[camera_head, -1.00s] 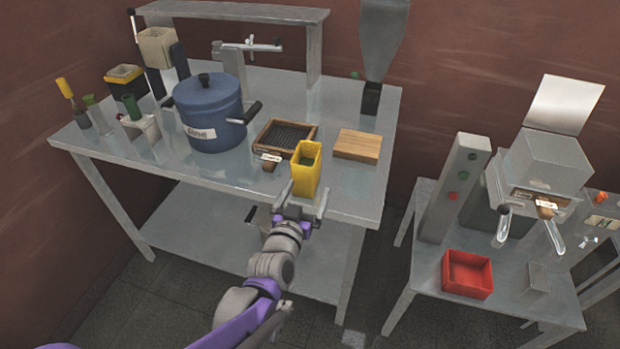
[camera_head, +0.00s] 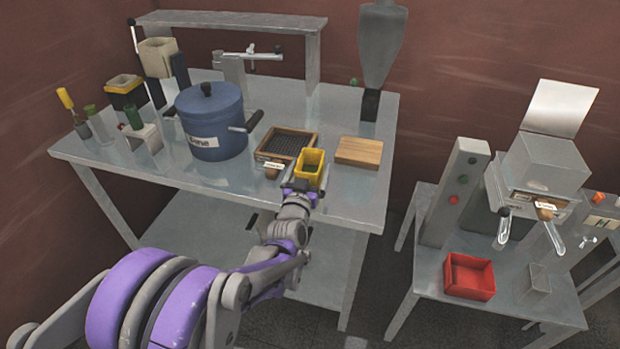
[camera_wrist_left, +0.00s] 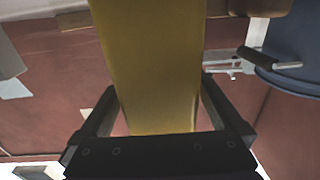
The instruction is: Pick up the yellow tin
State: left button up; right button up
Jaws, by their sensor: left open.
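The yellow tin (camera_head: 311,163) is open-topped and stands near the front edge of the steel table (camera_head: 350,205). My left gripper (camera_head: 303,186) is at the tin's near side and hides its lower part in the head view. In the left wrist view the tin (camera_wrist_left: 150,70) fills the middle, between the two spread fingers of the gripper (camera_wrist_left: 158,105). The jaws are open; whether either finger touches the tin cannot be told. My right gripper is not in view.
A wooden-framed tray (camera_head: 308,140) lies just behind the tin. A wooden block (camera_head: 359,151) is to its right and a blue pot (camera_head: 212,125) to its left. A red box (camera_head: 469,277) sits on the separate right table. The front right of the steel table is clear.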

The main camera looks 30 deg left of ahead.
pick_arm(q)
jog(key=shift+c, duration=0.6)
jog(key=c, duration=1.4)
jog(key=shift+r, duration=0.15)
notch_tip(320, 180, up, 10)
jog(key=p, duration=0.1)
